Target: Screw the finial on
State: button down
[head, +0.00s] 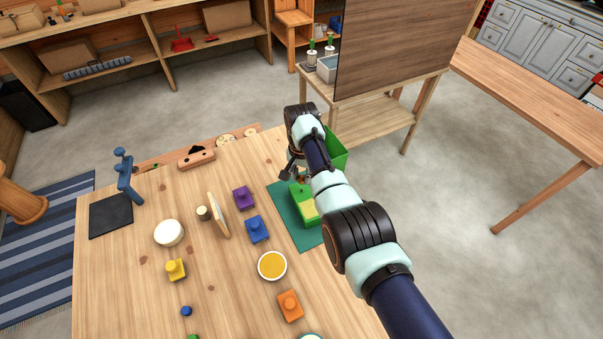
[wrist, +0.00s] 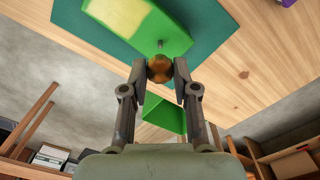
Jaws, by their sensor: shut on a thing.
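My gripper (wrist: 160,72) is shut on a brown, round wooden finial (wrist: 159,67) in the wrist view. In the head view my gripper (head: 294,172) is over the far end of a green block with a pale yellow patch (head: 302,205). That block also shows in the wrist view (wrist: 178,25). A short grey stud (wrist: 160,44) shows between the block and the finial. I cannot tell whether the finial touches the stud. The block rests on a dark green mat (head: 280,199). My arm hides part of the block and mat.
A green bin (head: 335,152) stands behind my wrist.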

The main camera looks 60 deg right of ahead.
jog(key=shift+f+b, duration=0.75)
jog(key=shift+f, duration=0.65)
jog(key=shift+f, duration=0.15)
jog(key=shift+f+b, duration=0.75)
jog(key=shift+f, duration=0.15)
